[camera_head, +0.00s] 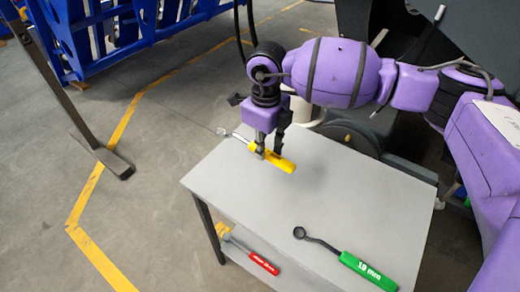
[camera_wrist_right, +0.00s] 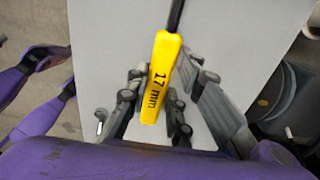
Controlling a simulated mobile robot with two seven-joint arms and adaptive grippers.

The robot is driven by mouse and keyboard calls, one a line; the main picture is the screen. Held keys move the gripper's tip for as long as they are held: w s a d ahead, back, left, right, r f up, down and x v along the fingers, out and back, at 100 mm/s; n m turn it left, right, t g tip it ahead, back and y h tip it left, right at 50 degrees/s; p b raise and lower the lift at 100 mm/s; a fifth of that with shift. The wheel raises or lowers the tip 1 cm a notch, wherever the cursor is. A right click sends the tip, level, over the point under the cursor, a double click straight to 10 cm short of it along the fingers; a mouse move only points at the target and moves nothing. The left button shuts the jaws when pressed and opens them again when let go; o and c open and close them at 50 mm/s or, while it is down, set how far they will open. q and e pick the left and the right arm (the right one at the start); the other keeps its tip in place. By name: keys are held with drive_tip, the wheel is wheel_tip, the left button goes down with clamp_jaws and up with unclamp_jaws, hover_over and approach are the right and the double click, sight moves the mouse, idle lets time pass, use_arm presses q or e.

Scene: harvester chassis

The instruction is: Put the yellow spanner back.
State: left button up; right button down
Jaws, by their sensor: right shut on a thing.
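The yellow spanner (camera_head: 285,163) has a yellow handle marked 17 mm and a metal shaft pointing to the far left in the head view. My right gripper (camera_head: 268,153) is shut on its handle over the far part of the grey table (camera_head: 235,185). In the right wrist view, the yellow handle (camera_wrist_right: 161,75) lies between the fingers, with its dark shaft running up out of the frame. I cannot tell exactly how high it is above the tabletop. My left gripper is not in view.
A green 19 mm spanner (camera_head: 366,269) lies on the tabletop's near right part. A red-handled spanner (camera_head: 264,263) lies on the lower shelf. The tabletop's middle is clear. A blue frame (camera_head: 130,30) and a dark post (camera_head: 75,100) stand at left; dark machinery stands behind.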

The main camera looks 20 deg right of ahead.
sight(266, 151)
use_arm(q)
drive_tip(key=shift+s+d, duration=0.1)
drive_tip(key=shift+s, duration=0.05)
use_arm(e)
drive_tip(key=shift+s+d, duration=0.1)
drive_tip(key=shift+d, duration=0.05)
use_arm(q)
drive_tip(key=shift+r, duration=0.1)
use_arm(e)
drive_tip(key=shift+r, duration=0.1)
drive_tip(key=shift+f+b, duration=0.5)
drive_tip(key=shift+f, duration=1.1)
drive_tip(key=shift+f+b, duration=1.05)
drive_tip(key=shift+f, duration=1.4)
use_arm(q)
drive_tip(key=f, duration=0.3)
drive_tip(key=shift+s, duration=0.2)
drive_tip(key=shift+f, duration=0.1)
use_arm(e)
drive_tip(key=c, duration=1.5)
unclamp_jaws()
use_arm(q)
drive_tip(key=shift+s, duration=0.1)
use_arm(e)
wheel_tip(266, 151, up, 12)
